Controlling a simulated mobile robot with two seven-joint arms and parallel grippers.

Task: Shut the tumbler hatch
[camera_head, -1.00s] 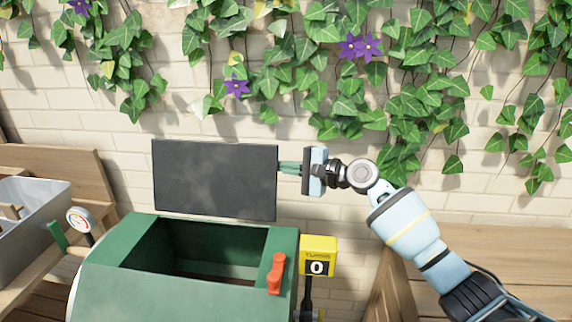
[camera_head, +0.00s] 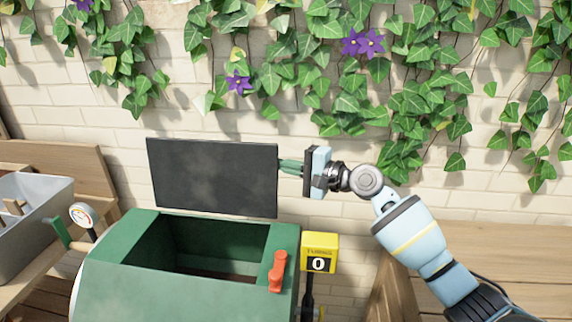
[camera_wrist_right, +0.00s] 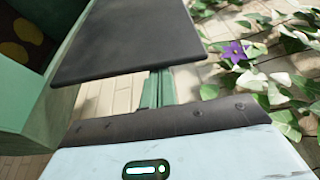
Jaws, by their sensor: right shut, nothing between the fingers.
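The green tumbler (camera_head: 180,290) stands at the lower left of the head view with its rectangular opening uncovered. Its dark grey hatch (camera_head: 212,178) stands raised behind the opening, roughly upright. My right gripper (camera_head: 288,165) is shut and empty, with its green fingers at the hatch's right edge. In the right wrist view the fingers (camera_wrist_right: 157,88) reach behind the hatch panel (camera_wrist_right: 130,38), which hides their tips. I cannot tell whether they touch it. A red latch handle (camera_head: 277,271) sits at the right of the opening. My left gripper is not in view.
A yellow turns counter (camera_head: 320,252) reading 0 stands just right of the tumbler. A dial gauge (camera_head: 82,215) and a grey bin (camera_head: 30,220) are at the left. An ivy-covered brick wall (camera_head: 330,120) rises behind. Wooden benches flank the tumbler.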

